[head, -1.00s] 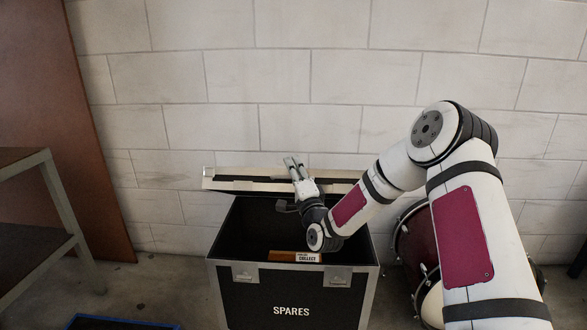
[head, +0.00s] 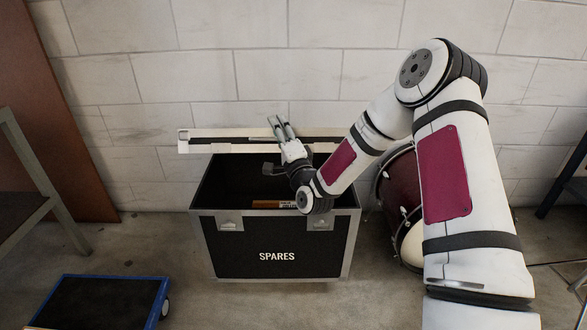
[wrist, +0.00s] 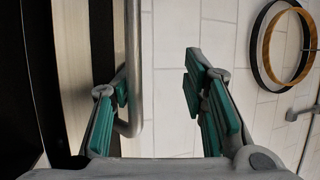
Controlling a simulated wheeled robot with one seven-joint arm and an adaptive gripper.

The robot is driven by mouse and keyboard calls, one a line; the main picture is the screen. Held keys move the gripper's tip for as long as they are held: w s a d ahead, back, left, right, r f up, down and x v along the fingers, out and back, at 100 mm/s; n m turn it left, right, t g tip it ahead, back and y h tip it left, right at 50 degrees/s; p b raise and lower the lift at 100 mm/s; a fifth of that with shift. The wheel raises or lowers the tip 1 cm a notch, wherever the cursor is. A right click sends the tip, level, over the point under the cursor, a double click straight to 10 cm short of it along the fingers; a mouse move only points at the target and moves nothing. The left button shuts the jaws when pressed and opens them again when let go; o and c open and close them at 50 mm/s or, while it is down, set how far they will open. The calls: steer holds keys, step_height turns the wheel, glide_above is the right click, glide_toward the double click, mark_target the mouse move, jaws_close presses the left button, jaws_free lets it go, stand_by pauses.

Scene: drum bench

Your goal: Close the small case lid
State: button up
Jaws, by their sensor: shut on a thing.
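The black case marked SPARES (head: 275,240) stands on the floor against the wall, with metal edges and two front latches. Its lid (head: 222,142) is open and raised along the back, seen nearly edge-on as a pale strip with a dark band. My gripper (head: 279,122) is at the lid near its middle, above the open case.
A small brown box with a white label (head: 273,204) lies inside the case. A red drum (head: 402,205) stands close to the case's right. A blue-edged trolley (head: 100,300) is at the front left, below a grey shelf frame (head: 42,180). Bare floor lies before the case.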

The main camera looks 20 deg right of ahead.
steer(key=s+d+f+b, duration=0.1)
steer(key=s+f+b, duration=0.6)
steer(key=s, duration=0.1)
steer(key=shift+d, duration=0.4)
stand_by(0.6)
steer(key=shift+s+r, duration=0.1)
stand_by(0.4)
